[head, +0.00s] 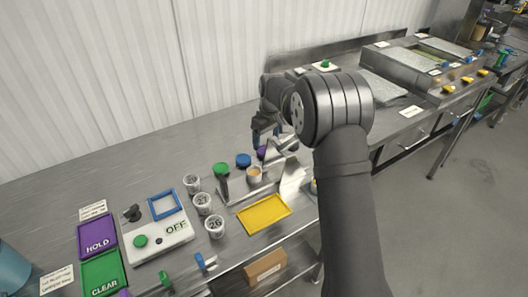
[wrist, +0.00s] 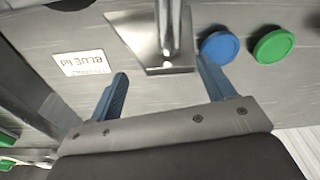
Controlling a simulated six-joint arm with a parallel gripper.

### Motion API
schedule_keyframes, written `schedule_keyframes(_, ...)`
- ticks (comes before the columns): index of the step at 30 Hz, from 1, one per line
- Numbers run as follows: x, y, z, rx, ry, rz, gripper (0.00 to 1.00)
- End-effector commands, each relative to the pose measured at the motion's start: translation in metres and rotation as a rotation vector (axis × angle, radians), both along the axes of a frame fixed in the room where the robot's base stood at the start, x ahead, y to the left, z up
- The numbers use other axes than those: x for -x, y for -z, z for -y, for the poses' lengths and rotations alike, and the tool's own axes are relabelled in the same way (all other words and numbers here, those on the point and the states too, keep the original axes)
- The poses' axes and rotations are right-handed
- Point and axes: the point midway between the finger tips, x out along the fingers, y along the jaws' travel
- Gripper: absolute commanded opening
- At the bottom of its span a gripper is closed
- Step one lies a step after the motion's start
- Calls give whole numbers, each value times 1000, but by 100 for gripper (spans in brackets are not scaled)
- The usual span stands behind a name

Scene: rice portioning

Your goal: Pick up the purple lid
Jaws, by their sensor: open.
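A small purple shape (head: 262,152), likely the purple lid, shows in the head view just below my gripper (head: 266,138). It is partly hidden, and I cannot tell its full outline. No purple lid shows in the wrist view. My gripper (wrist: 162,70) is open, with its two blue fingers apart and nothing clearly held between them. A blue lid (head: 243,160) and a green lid (head: 221,168) lie to the left of the purple shape in the head view. In the wrist view, the blue lid (wrist: 219,46) is close to the right finger and the green lid (wrist: 272,46) lies beyond it.
A metal stand (wrist: 160,52) rises between and beyond the fingers, beside a white label card (wrist: 82,63). Several white cups (head: 202,203), a yellow tray (head: 264,214) and a white switch box (head: 160,238) occupy the front. The steel table (head: 120,175) is bare behind them.

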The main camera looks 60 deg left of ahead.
Motion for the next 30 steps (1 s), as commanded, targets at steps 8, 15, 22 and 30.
schedule_keyframes(8,2,36,-7,2,0,-2,75)
schedule_keyframes(15,2,49,-9,0,0,0,75)
schedule_keyframes(22,3,49,-9,0,0,0,50)
schedule_keyframes(30,2,49,-9,0,0,0,27)
